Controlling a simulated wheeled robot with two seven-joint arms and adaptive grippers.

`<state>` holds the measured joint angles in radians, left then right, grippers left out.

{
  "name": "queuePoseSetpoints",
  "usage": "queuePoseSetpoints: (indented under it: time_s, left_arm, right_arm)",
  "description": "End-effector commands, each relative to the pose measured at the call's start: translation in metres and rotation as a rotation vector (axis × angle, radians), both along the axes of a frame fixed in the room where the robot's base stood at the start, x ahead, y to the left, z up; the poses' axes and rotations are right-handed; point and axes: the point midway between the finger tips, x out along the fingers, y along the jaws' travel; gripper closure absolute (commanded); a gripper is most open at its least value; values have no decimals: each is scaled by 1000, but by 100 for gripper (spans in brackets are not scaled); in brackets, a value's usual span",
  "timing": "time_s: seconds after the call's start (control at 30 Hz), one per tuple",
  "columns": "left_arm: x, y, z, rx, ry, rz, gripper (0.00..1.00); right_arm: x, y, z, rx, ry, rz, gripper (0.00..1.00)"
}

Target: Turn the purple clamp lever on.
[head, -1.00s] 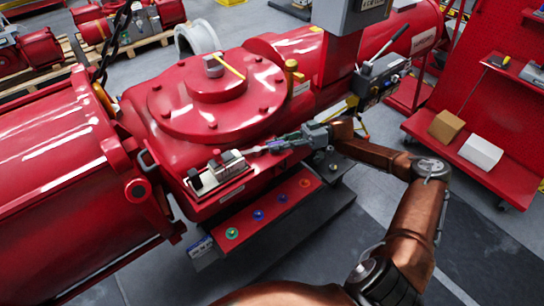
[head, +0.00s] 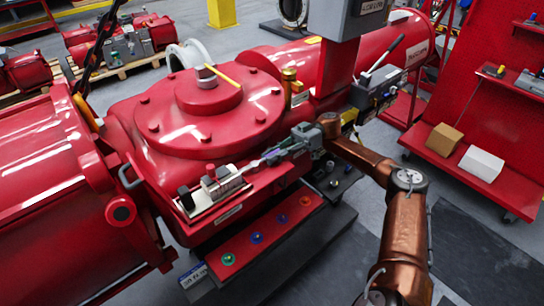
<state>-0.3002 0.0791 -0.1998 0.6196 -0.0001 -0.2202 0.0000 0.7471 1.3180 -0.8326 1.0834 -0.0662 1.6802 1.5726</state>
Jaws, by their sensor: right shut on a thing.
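The purple clamp lever (head: 264,159) is a thin, pale purple bar. It sits at the right end of a small silver clamp (head: 222,184) with dark knobs, mounted on a pale plate at the front of the red actuator (head: 145,100). My right gripper (head: 277,153) comes in from the right and is shut on the lever, its fingers covering part of it. The lever's exact angle is hard to tell at this size. My left gripper is not in view.
A red panel with coloured buttons (head: 256,237) lies just below the clamp. A grey box on a red post (head: 340,60) and a manual lever unit (head: 378,82) stand behind my right gripper. A red cart (head: 500,185) with two boxes is at right. Floor at lower right is clear.

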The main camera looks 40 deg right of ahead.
Motion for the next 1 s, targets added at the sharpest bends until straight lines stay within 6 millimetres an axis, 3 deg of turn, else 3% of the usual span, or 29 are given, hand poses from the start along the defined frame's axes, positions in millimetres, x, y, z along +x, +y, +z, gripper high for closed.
queuePoseSetpoints:
  time_s: [0.13, 0.17, 0.27, 0.63, 1.0]
  left_arm:
    - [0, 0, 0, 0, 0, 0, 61]
    - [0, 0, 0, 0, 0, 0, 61]
    - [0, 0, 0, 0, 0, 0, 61]
    - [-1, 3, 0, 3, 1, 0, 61]
    - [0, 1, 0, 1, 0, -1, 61]
  right_arm:
    - [0, 0, -1, -2, 2, -3, 100]
    - [0, 0, -1, -2, 2, -3, 83]
    - [0, 0, -1, -1, 1, -2, 77]
    - [1, -6, -1, 0, -1, -3, 77]
    - [2, -56, -1, 0, 0, -4, 77]
